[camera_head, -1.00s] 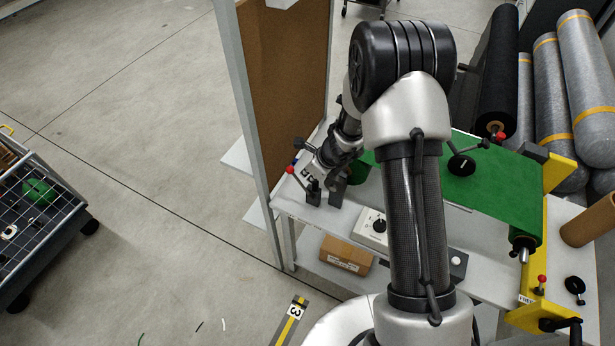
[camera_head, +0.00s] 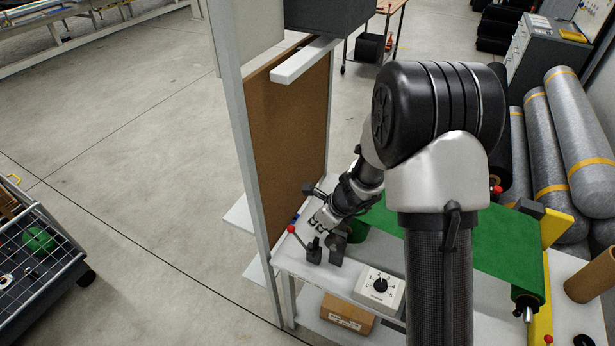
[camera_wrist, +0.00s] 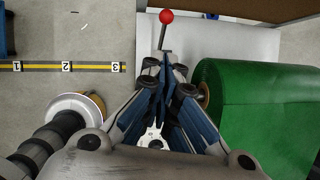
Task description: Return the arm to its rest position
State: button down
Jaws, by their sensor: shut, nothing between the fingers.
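My gripper (camera_head: 325,243) is at the left end of the white workbench in the head view, low over its top, beside a lever with a red ball knob (camera_head: 291,229). In the wrist view my gripper (camera_wrist: 168,72) has its fingers together, with nothing seen between them. The red knob (camera_wrist: 166,16) stands just beyond the fingertips there; whether they touch its stem is unclear. My arm is bent, with the elbow high and the forearm sloping down to the left. It hides part of the bench.
A green roll (camera_wrist: 255,115) lies close to the right of my gripper. A white dial box (camera_head: 379,287) sits on the bench front. A brown board (camera_head: 290,150) in a grey frame stands behind, left. Wrapped rolls (camera_head: 550,150) lean at the right. A wire cart (camera_head: 35,255) stands left on open floor.

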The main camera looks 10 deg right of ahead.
jog(key=s+a+r+n+y+b, duration=0.1)
jog(key=s+a+r+n+b, duration=0.4)
jog(key=s+r+n+b, duration=0.6)
jog(key=s+d+n+h+b, duration=0.2)
jog(key=s+d+n, duration=0.2)
jog(key=s+n, duration=0.4)
jog(key=s+d+n+h+b, duration=0.2)
jog(key=s+d+n+b, duration=0.1)
jog(key=s+n, duration=0.5)
jog(key=shift+s+d+f, duration=0.25)
jog(key=shift+s+d, duration=0.15)
jog(key=shift+s, duration=0.65)
